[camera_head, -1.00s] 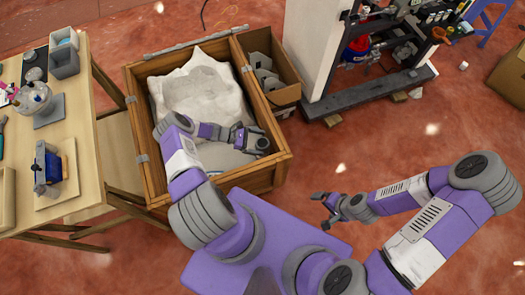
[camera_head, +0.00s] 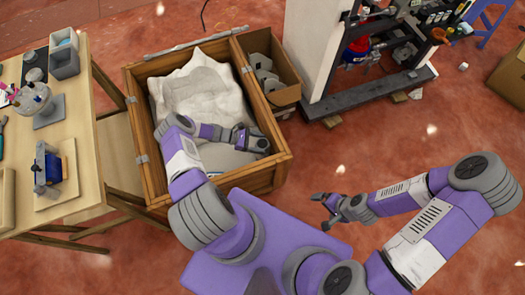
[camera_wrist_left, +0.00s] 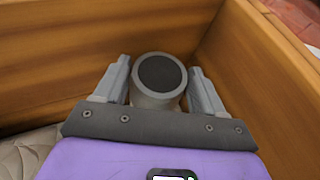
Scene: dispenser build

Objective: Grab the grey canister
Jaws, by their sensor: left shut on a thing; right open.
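The grey canister (camera_wrist_left: 160,76) shows in the left wrist view as a round body with a dark disc on its end. It sits between the two fingers of my left gripper (camera_wrist_left: 163,85), which is shut on it. In the head view my left gripper (camera_head: 252,141) is inside the wooden crate (camera_head: 283,157), near its right wall, and the canister is hard to make out there. My right gripper (camera_head: 326,204) is open and empty over the floor, to the right of the crate.
White padding (camera_head: 190,88) fills the crate's far part. A cardboard box (camera_head: 284,97) with grey parts stands against the crate's right side. A wooden table (camera_head: 85,130) with several items is at the left, and a shelf unit (camera_head: 310,50) at the back right.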

